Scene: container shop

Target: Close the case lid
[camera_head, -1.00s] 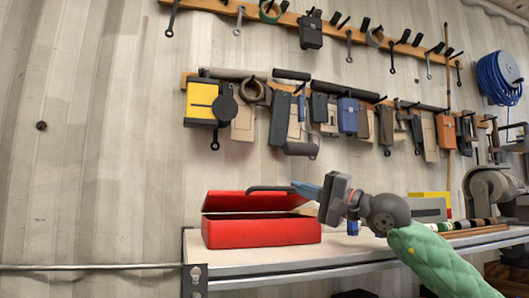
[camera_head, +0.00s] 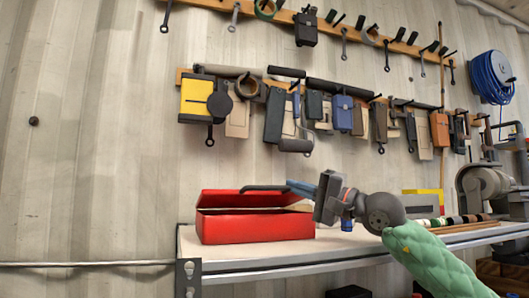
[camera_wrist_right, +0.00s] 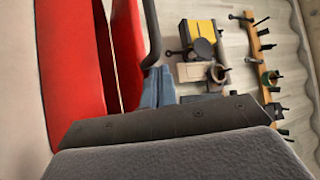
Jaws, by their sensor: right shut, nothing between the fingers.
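The red case (camera_head: 255,228) stands on the left end of the workbench shelf. Its red lid (camera_head: 235,199) is tilted low over the base, with a narrow gap left between them that is wider toward the right. A dark handle (camera_head: 268,188) lies along the lid's top edge. My right gripper (camera_head: 298,187) is shut and empty, its blue fingers at the handle's right end by the lid; whether they touch is unclear. In the right wrist view, the blue fingers (camera_wrist_right: 158,88) are beside the handle (camera_wrist_right: 151,35) and the lid (camera_wrist_right: 127,50). My left gripper is out of view.
The shelf (camera_head: 300,265) has a metal front edge. A yellow and grey box (camera_head: 425,203) and a grey machine (camera_head: 485,187) stand to the right. Tools hang on wall racks above, including a yellow case (camera_head: 196,97). Bare wall lies to the left.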

